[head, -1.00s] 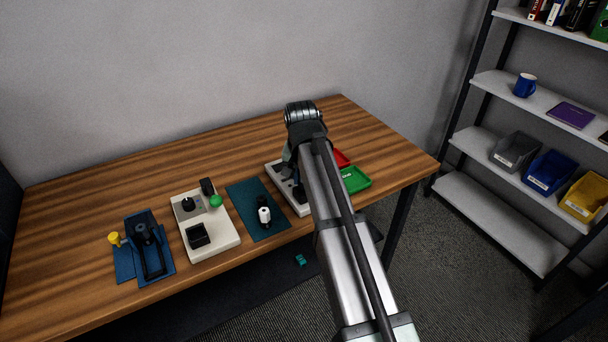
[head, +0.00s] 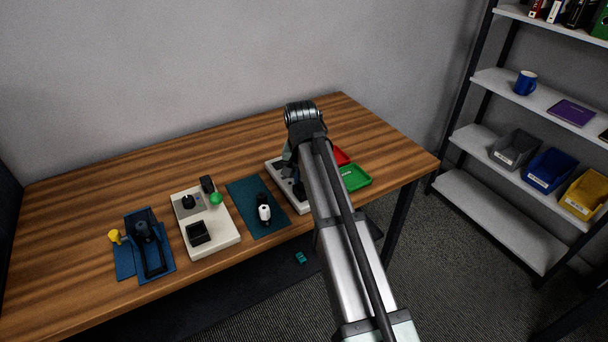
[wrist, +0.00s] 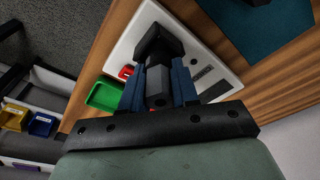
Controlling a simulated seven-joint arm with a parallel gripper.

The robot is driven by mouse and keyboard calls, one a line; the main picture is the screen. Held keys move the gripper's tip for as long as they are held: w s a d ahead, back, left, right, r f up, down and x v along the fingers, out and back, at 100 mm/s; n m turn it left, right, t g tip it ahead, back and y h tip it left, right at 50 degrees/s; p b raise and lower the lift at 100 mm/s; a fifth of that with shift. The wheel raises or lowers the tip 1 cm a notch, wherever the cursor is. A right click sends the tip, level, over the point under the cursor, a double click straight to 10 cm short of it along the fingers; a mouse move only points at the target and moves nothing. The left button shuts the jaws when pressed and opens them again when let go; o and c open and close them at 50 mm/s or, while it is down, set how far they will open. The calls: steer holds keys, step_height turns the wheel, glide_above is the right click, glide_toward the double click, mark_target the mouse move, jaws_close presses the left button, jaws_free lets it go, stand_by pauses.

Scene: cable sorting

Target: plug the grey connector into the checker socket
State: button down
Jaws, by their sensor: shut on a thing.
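My gripper (wrist: 159,88) shows in the wrist view with its two blue fingers closed on a dark grey piece, which I take to be the grey connector (wrist: 157,80). Its front lies against or just over a dark block (wrist: 157,42) on a white unit (wrist: 212,50), which I take to be the checker and its socket. I cannot tell whether the connector is in the socket or only in front of it. In the head view the white unit (head: 301,207) is partly hidden by my arm, which also covers most of the gripper.
A green tray (head: 355,177) and a red tray (head: 341,156) lie right of the white unit. Left of it are a teal mat (head: 246,193) with a black-and-white part (head: 264,213), a second white unit (head: 222,246) and a blue stand (head: 166,270). The back of the table is clear.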

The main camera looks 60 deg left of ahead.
steer(key=shift+f, duration=0.45)
stand_by(0.4)
steer(key=shift+c, duration=1.4)
jaws_free()
steer(key=shift+r, duration=3.5)
steer(key=shift+c, duration=0.4)
